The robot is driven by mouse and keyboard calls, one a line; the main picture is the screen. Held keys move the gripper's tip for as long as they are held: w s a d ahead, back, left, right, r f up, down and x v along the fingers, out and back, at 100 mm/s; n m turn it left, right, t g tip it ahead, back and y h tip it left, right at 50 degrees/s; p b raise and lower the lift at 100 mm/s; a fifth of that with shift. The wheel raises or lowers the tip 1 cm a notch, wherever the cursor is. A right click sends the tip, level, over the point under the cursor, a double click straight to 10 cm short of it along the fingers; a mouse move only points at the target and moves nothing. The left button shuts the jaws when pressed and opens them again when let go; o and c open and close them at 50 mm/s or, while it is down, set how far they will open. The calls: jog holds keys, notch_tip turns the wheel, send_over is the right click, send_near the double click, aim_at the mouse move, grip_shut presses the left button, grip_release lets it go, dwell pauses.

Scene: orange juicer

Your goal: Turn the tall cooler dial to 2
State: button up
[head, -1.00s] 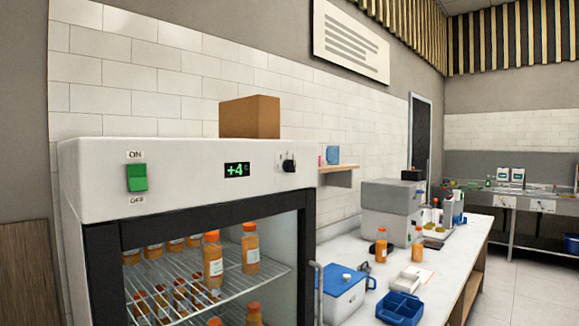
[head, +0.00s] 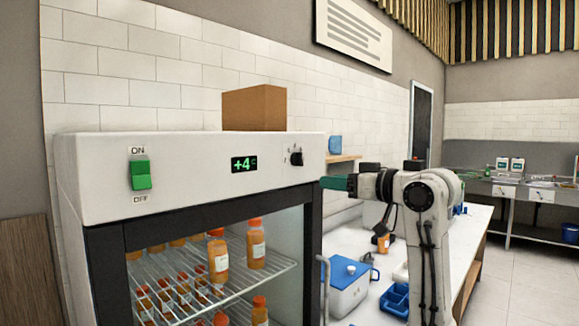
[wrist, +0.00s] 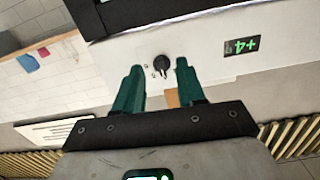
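The tall cooler (head: 90,175) fills the left of the head view. Its black dial (head: 296,158) is at the right end of the white top panel, with small marks around it. I cannot read its setting. My gripper (head: 327,183) has green fingers and is beside the panel's right edge, a little below and right of the dial in the picture. In the wrist view, which is upside down, my gripper (wrist: 158,69) is open and empty. The dial (wrist: 161,63) shows between its fingertips, apparently beyond them and not touched.
The panel also has a green switch (head: 140,174) and a green display (head: 244,164) reading +4. A cardboard box (head: 254,108) is on top. Bottles stand behind the cooler's glass. A blue-lidded box (head: 346,285) and a blue tray (head: 395,300) lie on the counter at right.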

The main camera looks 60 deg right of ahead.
send_near(302, 158)
jog(key=d+v, duration=0.1)
jog(key=v, duration=0.1)
jog(key=shift+n+t, duration=0.3)
jog(key=p+x, duration=0.1)
jog(key=x, duration=0.2)
jog(key=p+x, duration=0.1)
jog(key=x, duration=0.2)
jog(key=p+x, duration=0.1)
jog(key=x, duration=0.3)
jog(key=shift+w+a+f, duration=0.15)
jog(key=shift+a+f, duration=0.2)
grip_shut()
